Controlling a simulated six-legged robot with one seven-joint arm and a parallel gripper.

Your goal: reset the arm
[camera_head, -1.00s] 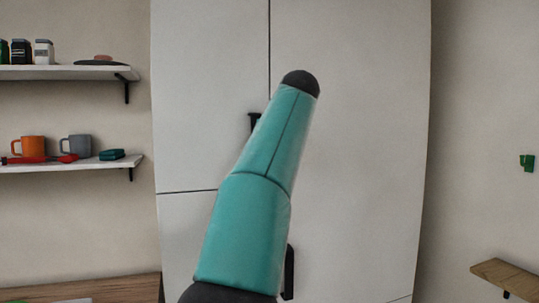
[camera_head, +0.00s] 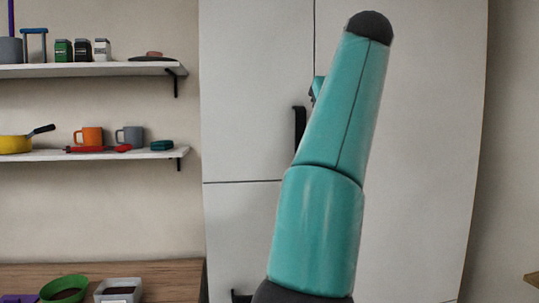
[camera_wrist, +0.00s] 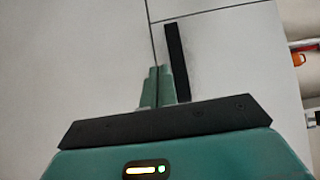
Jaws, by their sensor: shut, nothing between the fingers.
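My teal arm rises through the middle of the head view, in front of a tall pale cabinet (camera_head: 245,110). A small teal piece beside the arm's upper part in that view looks like part of my gripper; the rest is hidden behind the arm. In the wrist view, the two teal fingers of my gripper (camera_wrist: 158,86) are together, with nothing between them. They point towards the cabinet front, which also fills most of the wrist view (camera_wrist: 75,60). A black door handle (camera_wrist: 178,62) shows just right of the fingers; I cannot tell whether they touch it.
Left of the cabinet, an upper shelf (camera_head: 100,70) holds jars and a lower shelf (camera_head: 110,155) holds an orange mug (camera_head: 90,137), a grey mug (camera_head: 130,136) and a yellow pan (camera_head: 15,144). Below, a wooden counter (camera_head: 178,280) carries a green bowl (camera_head: 64,289) and a grey container (camera_head: 118,291).

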